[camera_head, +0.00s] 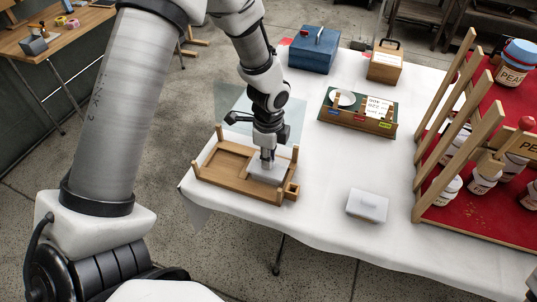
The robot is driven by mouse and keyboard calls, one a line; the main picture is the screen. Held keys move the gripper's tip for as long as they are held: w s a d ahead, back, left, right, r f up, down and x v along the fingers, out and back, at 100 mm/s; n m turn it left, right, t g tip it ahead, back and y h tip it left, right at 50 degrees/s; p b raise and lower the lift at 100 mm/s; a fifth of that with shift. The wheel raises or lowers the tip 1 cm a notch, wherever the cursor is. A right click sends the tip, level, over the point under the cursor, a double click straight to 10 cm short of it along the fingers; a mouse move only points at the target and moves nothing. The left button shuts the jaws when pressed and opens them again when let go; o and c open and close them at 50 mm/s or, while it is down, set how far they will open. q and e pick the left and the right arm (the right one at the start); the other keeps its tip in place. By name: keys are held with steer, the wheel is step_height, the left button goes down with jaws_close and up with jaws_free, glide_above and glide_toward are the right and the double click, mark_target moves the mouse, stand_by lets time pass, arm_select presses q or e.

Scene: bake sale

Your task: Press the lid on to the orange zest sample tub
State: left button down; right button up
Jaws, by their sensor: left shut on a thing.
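My left gripper (267,163) points straight down over the right part of a wooden tray (222,181). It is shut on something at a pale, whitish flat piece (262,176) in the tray. The fingers hide part of this piece, and I cannot tell whether it is a lid alone or a lid on a tub. A white rectangular tub (367,206) stands apart on the white cloth to the right of the tray. No orange zest label can be read on it. My right gripper is not in view.
The tray has upright corner posts and sits near the left corner of the white-covered table (325,178). Behind are a blue box (313,52), a wooden box (384,66) and a low card holder (357,119). A wooden rack (445,130) with jars stands right. Cloth around the white tub is clear.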

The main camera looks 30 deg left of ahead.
arm_select(q)
steer(key=shift+a+f+p, duration=0.1)
steer(key=shift+p, duration=0.5)
stand_by(0.9)
steer(key=shift+f, duration=0.3)
stand_by(0.6)
steer(key=shift+f+p, duration=0.1)
steer(key=shift+p, duration=0.4)
stand_by(0.4)
steer(key=c, duration=1.1)
jaws_free()
steer(key=shift+o, duration=0.2)
step_height(320, 180, up, 5)
steer(key=p, duration=0.5)
